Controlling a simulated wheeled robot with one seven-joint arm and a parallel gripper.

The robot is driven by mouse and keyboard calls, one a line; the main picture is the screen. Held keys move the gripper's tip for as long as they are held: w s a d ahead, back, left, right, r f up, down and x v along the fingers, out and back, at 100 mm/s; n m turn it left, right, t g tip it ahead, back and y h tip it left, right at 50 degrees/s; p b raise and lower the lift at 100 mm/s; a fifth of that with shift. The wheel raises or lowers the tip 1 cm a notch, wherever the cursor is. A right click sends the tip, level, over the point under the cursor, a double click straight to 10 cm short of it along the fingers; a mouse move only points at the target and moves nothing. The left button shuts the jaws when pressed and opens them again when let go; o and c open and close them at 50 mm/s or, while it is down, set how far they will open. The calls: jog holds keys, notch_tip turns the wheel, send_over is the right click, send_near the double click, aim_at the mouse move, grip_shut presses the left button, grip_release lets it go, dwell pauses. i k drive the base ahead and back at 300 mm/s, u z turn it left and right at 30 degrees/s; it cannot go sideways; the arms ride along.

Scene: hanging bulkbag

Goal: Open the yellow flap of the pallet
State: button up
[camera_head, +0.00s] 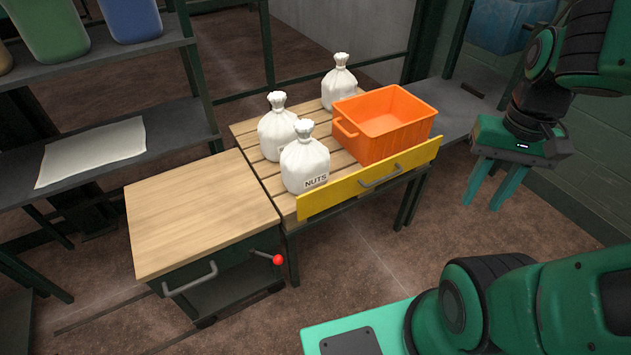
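The yellow flap (340,194) stands upright along the front edge of the slatted wooden pallet (262,181).
An orange crate (402,147) and white sacks (305,165) stand on the pallet behind the flap. A wood-topped cart (197,212) with a handle and red knob adjoins at left. Shelves (92,152) stand farther left. The floor (395,255) before the flap is clear.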

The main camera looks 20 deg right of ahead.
aim_at(317, 200)
jog(key=z, duration=1.2)
jog(key=k, duration=0.5)
jog(key=u, duration=1.25)
jog(key=i, duration=1)
jog(key=z, duration=0.05)
